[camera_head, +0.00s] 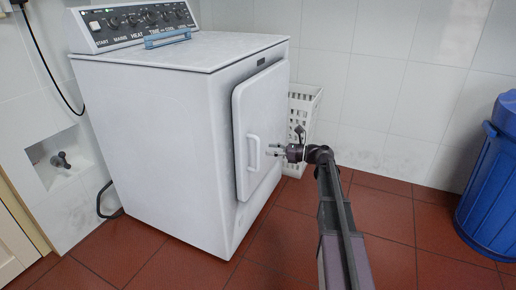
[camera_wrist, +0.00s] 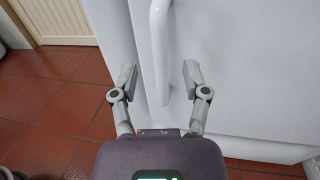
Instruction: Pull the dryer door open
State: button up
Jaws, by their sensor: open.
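The white dryer (camera_head: 150,130) stands at the left of the head view, with its control panel on top at the back. Its door (camera_head: 262,110) is on the front face and looks shut or nearly so. A white vertical handle (camera_head: 253,153) sits on the door. My gripper (camera_head: 271,150) is close in front of the handle. In the wrist view my gripper (camera_wrist: 160,80) is open, one finger on each side of the handle (camera_wrist: 158,60). I cannot tell whether either finger touches it.
A white slatted basket (camera_head: 303,110) stands behind the dryer's right side. A blue bin (camera_head: 489,185) is at the far right. The red tile floor (camera_head: 390,215) between dryer and bin is clear apart from my arm. A cream door (camera_wrist: 68,20) shows in the wrist view.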

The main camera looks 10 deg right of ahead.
send_over(258, 166)
jog(key=w, duration=0.1)
jog(key=shift+d, duration=0.1)
dwell(0.4)
grip_shut()
